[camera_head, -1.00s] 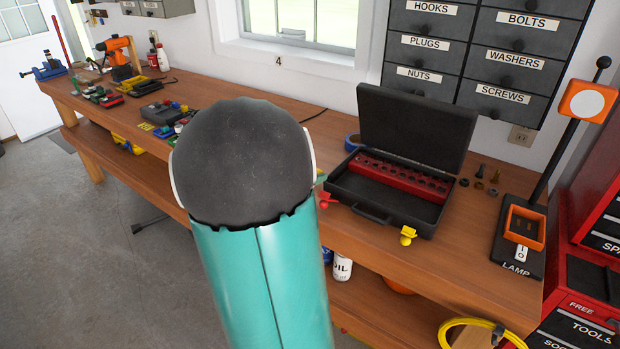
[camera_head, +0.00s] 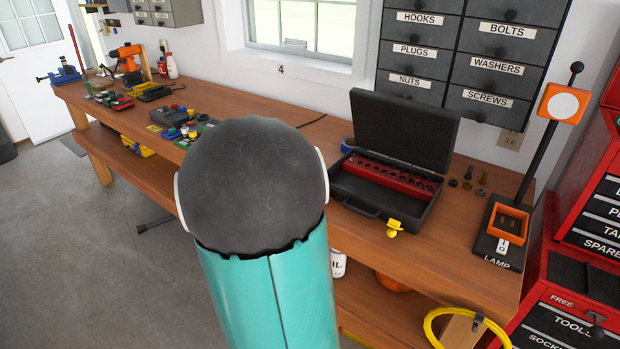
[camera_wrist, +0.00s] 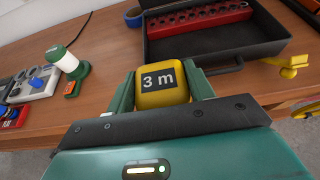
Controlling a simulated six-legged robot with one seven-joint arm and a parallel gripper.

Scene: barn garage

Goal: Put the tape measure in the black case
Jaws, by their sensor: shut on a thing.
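The tape measure (camera_wrist: 162,86) is yellow with a black "3 m" label and shows only in the wrist view. My gripper (camera_wrist: 162,88) is shut on it, with a green finger on each side. In the wrist view the tape measure appears just in front of the near edge of the black case. The black case (camera_head: 358,196) stands open on the workbench in the head view, lid raised at the back, with a red socket rail inside along the back. The case also shows in the wrist view (camera_wrist: 215,52). My arm hides the gripper in the head view.
A yellow clamp-like piece (camera_head: 394,228) sits at the bench edge by the case. A blue tape roll (camera_head: 347,145) lies left of the case. Several bolts and nuts (camera_head: 468,180) and an orange lamp (camera_head: 508,222) stand to the right. The case floor before the rail looks clear.

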